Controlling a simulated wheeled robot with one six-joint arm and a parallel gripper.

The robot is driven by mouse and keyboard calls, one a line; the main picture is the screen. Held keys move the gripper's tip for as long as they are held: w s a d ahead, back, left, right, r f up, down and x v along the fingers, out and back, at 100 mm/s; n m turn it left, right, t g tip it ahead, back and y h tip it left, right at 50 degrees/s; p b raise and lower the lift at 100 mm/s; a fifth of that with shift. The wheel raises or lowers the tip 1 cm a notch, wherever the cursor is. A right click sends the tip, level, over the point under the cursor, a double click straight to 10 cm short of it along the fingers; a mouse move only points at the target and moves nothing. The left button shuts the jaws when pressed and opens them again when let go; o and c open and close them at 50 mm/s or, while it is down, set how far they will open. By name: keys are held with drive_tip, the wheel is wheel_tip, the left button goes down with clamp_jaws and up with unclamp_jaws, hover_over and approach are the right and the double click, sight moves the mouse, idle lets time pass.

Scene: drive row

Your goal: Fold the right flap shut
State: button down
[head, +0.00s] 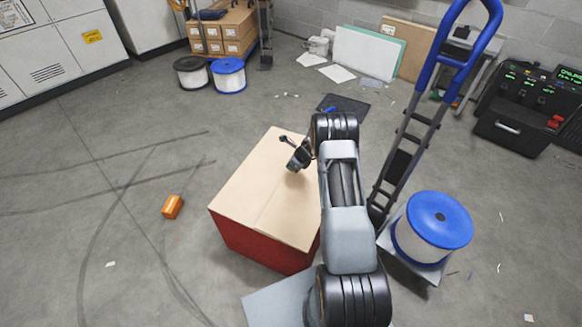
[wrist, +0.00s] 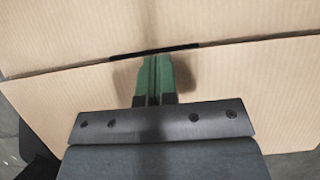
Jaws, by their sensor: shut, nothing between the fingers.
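A box with red sides (head: 262,248) and a tan cardboard top stands on the floor in front of me. Its left flap (head: 243,185) and right flap (head: 292,218) both look flat or nearly flat, with a thin seam between them. My arm hides much of the right flap's outer side. My gripper (head: 292,168) is over the top near the seam. In the wrist view, its green fingers (wrist: 153,80) are together and empty, tips at a short dark slit in the seam between the cardboard panels. I cannot tell whether they touch the cardboard.
A blue hand truck (head: 410,120) and a white spool with blue ends (head: 432,228) stand close on the right. An orange object (head: 173,207) lies on the floor left of the box. Two spools (head: 229,76) and stacked cartons (head: 225,32) are farther back. The left floor is mostly clear.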

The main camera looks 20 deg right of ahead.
sight(289, 174)
wheel_tip(289, 174, up, 12)
drive_tip(key=p, duration=0.3)
drive_tip(key=f+n+h+b, duration=0.2)
drive_tip(key=f+n+b, duration=0.2)
drive_tip(key=n, duration=0.2)
drive_tip(key=f+n+g+h+b, duration=0.1)
drive_tip(key=f+n+h+b, duration=0.1)
drive_tip(key=f+n+b, duration=0.2)
drive_tip(key=s+f+n+h+b, duration=0.1)
drive_tip(key=f+n+b, duration=0.3)
drive_tip(key=n, duration=0.4)
drive_tip(key=shift+a+g+h+b, duration=0.4)
drive_tip(key=shift+h+b, duration=0.1)
drive_tip(key=shift+b, duration=0.05)
drive_tip(key=shift+w+a+f+b, duration=0.1)
drive_tip(key=shift+f+b, duration=0.2)
drive_tip(key=shift+f, duration=0.5)
wheel_tip(289, 174, down, 2)
drive_tip(key=shift+w+a+f+b, duration=0.15)
drive_tip(key=shift+f+b, duration=0.1)
drive_tip(key=shift+b, duration=0.75)
drive_tip(key=shift+r, duration=0.1)
